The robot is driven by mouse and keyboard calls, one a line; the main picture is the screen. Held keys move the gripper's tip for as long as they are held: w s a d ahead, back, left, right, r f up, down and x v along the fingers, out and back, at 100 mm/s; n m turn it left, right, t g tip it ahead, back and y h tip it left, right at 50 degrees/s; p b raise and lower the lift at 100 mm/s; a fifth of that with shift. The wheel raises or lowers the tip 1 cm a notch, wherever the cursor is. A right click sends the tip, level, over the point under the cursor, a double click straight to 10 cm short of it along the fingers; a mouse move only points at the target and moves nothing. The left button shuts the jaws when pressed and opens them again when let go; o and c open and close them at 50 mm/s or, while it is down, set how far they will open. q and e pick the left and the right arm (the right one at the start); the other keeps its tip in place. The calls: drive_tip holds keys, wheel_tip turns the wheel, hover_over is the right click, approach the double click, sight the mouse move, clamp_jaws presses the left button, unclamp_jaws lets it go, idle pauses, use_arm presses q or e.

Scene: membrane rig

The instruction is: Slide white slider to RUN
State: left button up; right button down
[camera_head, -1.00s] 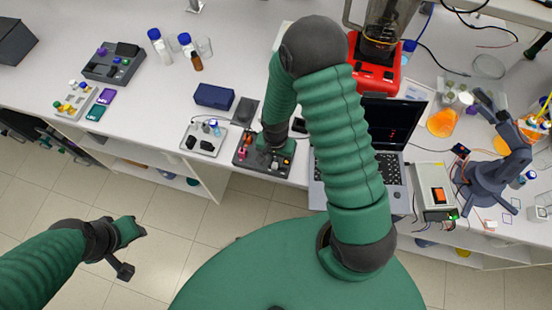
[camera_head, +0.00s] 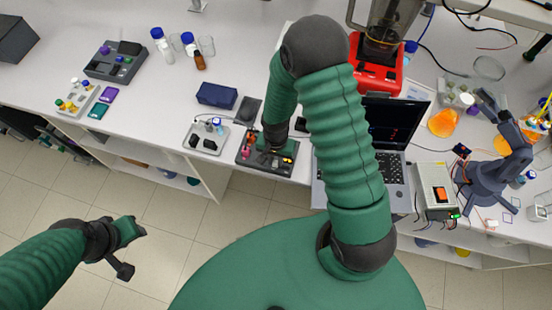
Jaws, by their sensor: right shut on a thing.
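A dark control box (camera_head: 250,160) lies near the bench's front edge, left of the laptop. Small pink-red parts show on its left side and yellow-orange parts on its right. My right gripper (camera_head: 274,143) reaches down onto this box from above. It is shut on a small part there, which I take to be the white slider; the gripper and arm hide the slider and any RUN mark. My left gripper (camera_head: 134,230) hangs over the floor at the lower left, away from the bench; its jaws are too unclear to read.
A pale panel with dark switches (camera_head: 206,140) sits just left of the box. A dark blue case (camera_head: 217,95) and a dark pad (camera_head: 248,109) lie behind. The laptop (camera_head: 391,164) stands close on the right. Bare bench shows at the left front.

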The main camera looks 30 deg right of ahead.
sight(287, 169)
drive_tip(key=shift+s+a, duration=0.1)
drive_tip(key=shift+s, duration=0.15)
drive_tip(key=shift+s+d, duration=1.25)
drive_tip(key=shift+s, duration=0.25)
drive_tip(key=c, duration=1.5)
unclamp_jaws()
drive_tip(key=shift+o, duration=0.9)
drive_tip(key=shift+r, duration=0.1)
drive_tip(key=shift+w+r, duration=0.1)
wheel_tip(287, 169, up, 16)
drive_tip(key=shift+r, duration=0.25)
